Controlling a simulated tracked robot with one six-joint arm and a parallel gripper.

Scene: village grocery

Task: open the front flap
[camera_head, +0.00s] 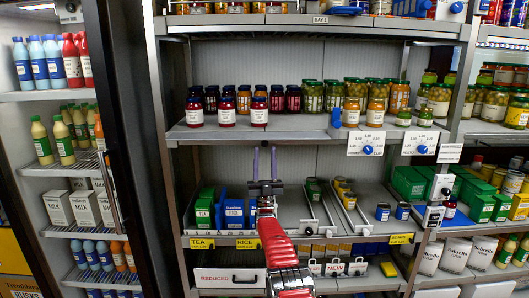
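A pale front panel marked REDUCED (228,278) sits low on the middle shelf unit, below the tea and rice shelf. It has a dark handle (245,278) and looks shut. I cannot tell for sure that this panel is the front flap. My gripper (264,163) is raised in front of the middle shelf bay, above and to the right of that panel and apart from it. Its two thin fingers point upward in the picture with a gap between them, and nothing is held. My red arm hides part of the lower shelf just right of the panel.
Green and blue boxes (234,211) stand on the shelf left of my gripper. Sloped lanes with small jars (345,190) lie to its right. Glass jars (227,110) line the shelf above. A tall cabinet with bottles (55,60) stands at left, its dark frame close by.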

